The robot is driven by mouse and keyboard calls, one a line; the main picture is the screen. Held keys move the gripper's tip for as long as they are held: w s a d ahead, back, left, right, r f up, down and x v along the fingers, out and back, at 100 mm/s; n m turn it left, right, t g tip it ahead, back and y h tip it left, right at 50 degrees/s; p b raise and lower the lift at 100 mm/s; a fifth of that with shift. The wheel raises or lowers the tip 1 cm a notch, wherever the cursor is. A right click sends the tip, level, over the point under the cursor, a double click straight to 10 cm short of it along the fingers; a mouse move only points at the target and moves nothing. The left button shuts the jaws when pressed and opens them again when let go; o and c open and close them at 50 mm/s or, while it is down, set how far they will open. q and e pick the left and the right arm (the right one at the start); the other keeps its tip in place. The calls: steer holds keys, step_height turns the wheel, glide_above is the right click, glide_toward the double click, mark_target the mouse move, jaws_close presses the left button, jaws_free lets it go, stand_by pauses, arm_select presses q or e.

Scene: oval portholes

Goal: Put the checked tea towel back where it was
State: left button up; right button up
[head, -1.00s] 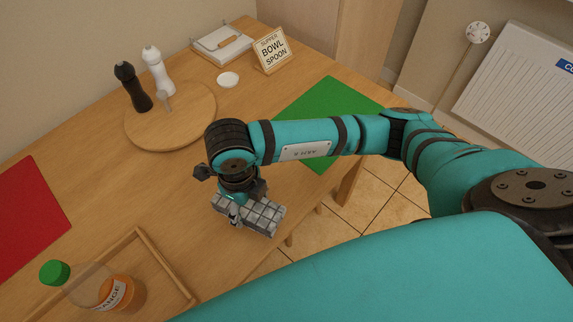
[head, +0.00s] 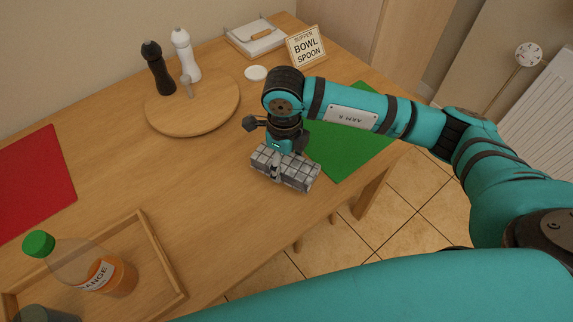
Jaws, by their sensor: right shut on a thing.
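The checked tea towel (head: 297,173), grey and white and folded into a small block, is in the head view near the table's front edge, just left of the green mat. My right gripper (head: 275,167) comes down on it from above and is shut on it. The towel's ends stick out on both sides of the fingers. I cannot tell whether the towel touches the table or hangs a little above it. My left gripper is not in view.
A green mat (head: 345,150) lies partly behind my right arm. A round board (head: 205,118) carries dark and white mills. A sign (head: 306,47), white dish (head: 256,73) and napkin holder (head: 255,40) stand behind.

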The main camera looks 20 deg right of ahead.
mark_target(287, 166)
steer(key=shift+w+d, duration=0.25)
steer(key=shift+w, duration=0.15)
step_height(287, 166, down, 3)
steer(key=shift+w+b, duration=0.1)
steer(key=shift+b, duration=0.85)
steer(key=shift+f, duration=0.35)
steer(key=o, duration=1)
steer(key=shift+f, duration=0.1)
steer(key=shift+o, duration=0.2)
